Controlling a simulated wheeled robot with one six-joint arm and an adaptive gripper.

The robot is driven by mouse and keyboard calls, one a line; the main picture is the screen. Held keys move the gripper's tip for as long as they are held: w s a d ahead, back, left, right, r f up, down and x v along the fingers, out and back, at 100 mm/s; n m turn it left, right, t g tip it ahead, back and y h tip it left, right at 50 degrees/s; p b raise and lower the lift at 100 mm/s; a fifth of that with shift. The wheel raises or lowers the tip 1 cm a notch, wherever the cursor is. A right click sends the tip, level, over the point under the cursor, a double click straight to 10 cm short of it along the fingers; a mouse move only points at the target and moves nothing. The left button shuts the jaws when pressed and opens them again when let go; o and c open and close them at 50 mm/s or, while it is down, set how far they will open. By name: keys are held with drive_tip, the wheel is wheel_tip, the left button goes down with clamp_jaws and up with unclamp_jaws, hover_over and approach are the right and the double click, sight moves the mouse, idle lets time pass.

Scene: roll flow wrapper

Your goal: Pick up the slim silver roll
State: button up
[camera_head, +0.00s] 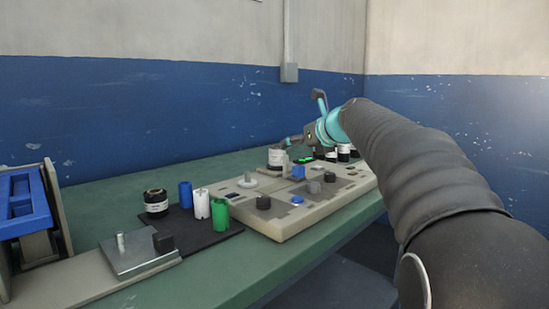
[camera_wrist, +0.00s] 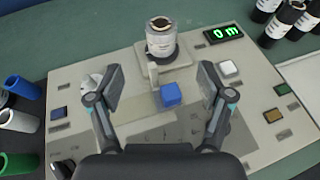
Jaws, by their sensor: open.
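A slim pale white or silver roll (camera_head: 201,203) stands upright on a dark mat between a blue roll (camera_head: 186,194) and a green roll (camera_head: 219,214). I cannot tell its exact finish. In the wrist view the pale roll (camera_wrist: 18,121) is at the left edge, partly cut off. My gripper (camera_wrist: 162,82) is open and empty above the machine panel, well to the right of the pale roll, with a blue block (camera_wrist: 170,95) on the panel between its fingers. In the head view my gripper is small, at the far end of the panel.
A wide labelled roll (camera_wrist: 160,42) stands on the panel beyond the fingers. Several dark labelled rolls (camera_wrist: 284,22) stand at the wrist view's upper right, near a green display (camera_wrist: 223,34). A dark roll (camera_head: 155,203) stands left of the blue roll. A metal plate with a peg (camera_head: 138,255) is at front left.

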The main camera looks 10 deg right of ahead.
sight(279, 150)
drive_tip(key=x, duration=1.2)
drive_tip(key=shift+w, duration=0.2)
drive_tip(key=c, duration=1.3)
